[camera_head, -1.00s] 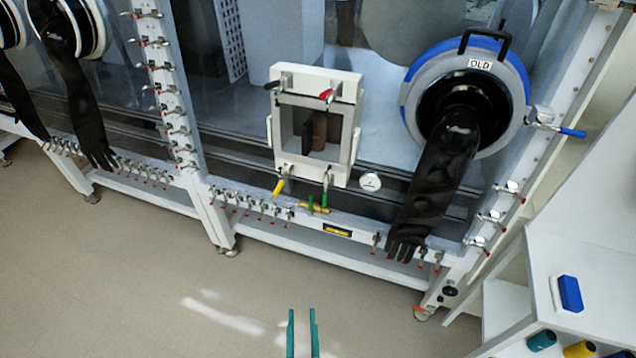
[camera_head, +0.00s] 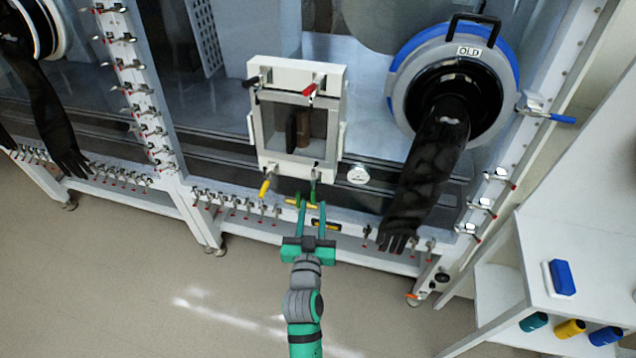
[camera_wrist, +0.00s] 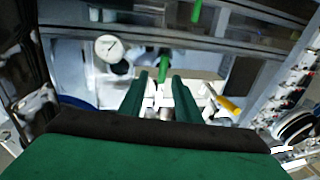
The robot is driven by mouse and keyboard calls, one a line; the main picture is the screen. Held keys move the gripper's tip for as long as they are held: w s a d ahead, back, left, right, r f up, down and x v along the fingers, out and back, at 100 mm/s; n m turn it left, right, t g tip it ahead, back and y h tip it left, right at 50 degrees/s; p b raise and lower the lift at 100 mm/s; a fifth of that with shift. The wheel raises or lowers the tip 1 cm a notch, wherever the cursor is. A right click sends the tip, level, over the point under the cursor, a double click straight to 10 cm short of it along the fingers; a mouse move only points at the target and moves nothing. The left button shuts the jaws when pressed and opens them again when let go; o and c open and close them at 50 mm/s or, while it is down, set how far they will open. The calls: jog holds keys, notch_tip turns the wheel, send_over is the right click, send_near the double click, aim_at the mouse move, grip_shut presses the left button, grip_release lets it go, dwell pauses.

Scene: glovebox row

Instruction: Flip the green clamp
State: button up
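The green clamp (camera_head: 313,182) is at the bottom right corner of the white-framed window port. Its handle points down, and it also shows in the wrist view (camera_wrist: 163,66). My gripper (camera_head: 311,207) is in front of the port's lower edge, with two teal fingers pointing toward the green clamp. The fingers are apart and nothing is held between them. In the wrist view the green handle appears between and just beyond the fingertips (camera_wrist: 163,78). I cannot tell whether they touch it. The yellow clamp (camera_head: 265,187) sits at the bottom left of the port.
Red (camera_head: 313,86) and black (camera_head: 252,81) clamps sit on the port's top. A round gauge (camera_head: 358,174) is right of it. A black glove (camera_head: 425,180) hangs further right. Small clamps line the lower rail. A white shelf unit (camera_head: 560,210) stands at right.

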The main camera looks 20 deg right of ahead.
aim_at(313, 197)
jog(key=x, duration=0.7)
jog(key=shift+w+a, duration=0.1)
jog(key=shift+w, duration=0.35)
jog(key=shift+w+d, duration=0.4)
jog(key=shift+w, duration=0.25)
